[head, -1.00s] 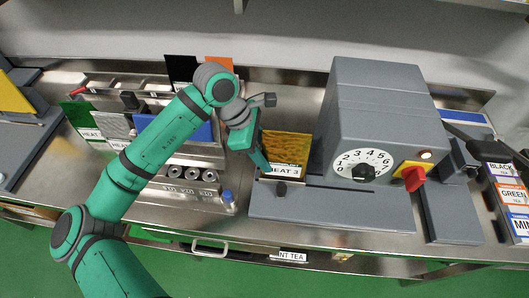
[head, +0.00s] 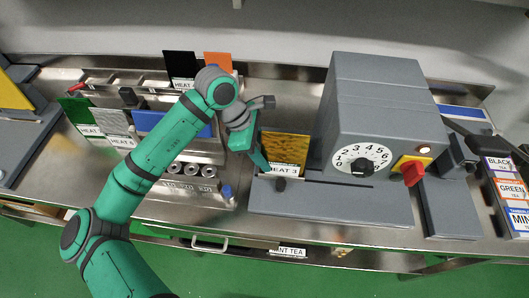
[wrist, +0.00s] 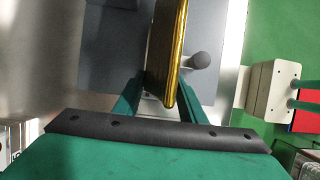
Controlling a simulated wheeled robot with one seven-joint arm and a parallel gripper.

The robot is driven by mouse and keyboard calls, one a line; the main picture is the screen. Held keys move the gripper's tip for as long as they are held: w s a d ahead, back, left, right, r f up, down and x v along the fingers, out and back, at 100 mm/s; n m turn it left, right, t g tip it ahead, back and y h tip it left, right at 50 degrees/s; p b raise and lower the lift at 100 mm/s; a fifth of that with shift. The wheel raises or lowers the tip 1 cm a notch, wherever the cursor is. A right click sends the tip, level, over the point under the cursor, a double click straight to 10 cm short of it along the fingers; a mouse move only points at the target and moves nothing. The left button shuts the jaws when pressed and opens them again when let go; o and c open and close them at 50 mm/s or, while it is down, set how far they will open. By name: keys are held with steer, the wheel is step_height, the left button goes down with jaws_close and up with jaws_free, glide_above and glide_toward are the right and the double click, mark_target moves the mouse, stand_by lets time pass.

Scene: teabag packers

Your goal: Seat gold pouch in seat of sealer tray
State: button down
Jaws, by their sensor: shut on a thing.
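The gold pouch (head: 287,147) stands upright over the left end of the grey sealer tray (head: 330,205), with a white label reading HEAT 3 at its lower edge. My gripper (head: 264,163) is at the pouch's left edge. In the wrist view my gripper (wrist: 160,100) is shut on the gold pouch (wrist: 168,50), seen edge-on between the fingers. A dark round knob (head: 281,185) stands on the tray just in front of the pouch. Whether the pouch's bottom edge is inside the seat is hidden.
The grey sealer housing (head: 375,110) with a dial (head: 362,161) and red switch (head: 413,172) stands right of the pouch. A metal rack at left holds black (head: 180,65), orange (head: 218,62), green (head: 78,112) and blue (head: 160,122) pouches.

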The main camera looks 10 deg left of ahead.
steer(key=shift+w+f, duration=0.1)
steer(key=shift+f, duration=0.2)
steer(key=shift+f, duration=0.15)
steer(key=c, duration=1)
jaws_free()
steer(key=shift+d, duration=0.1)
steer(key=shift+c, duration=0.2)
steer(key=v, duration=1)
steer(key=shift+r, duration=0.35)
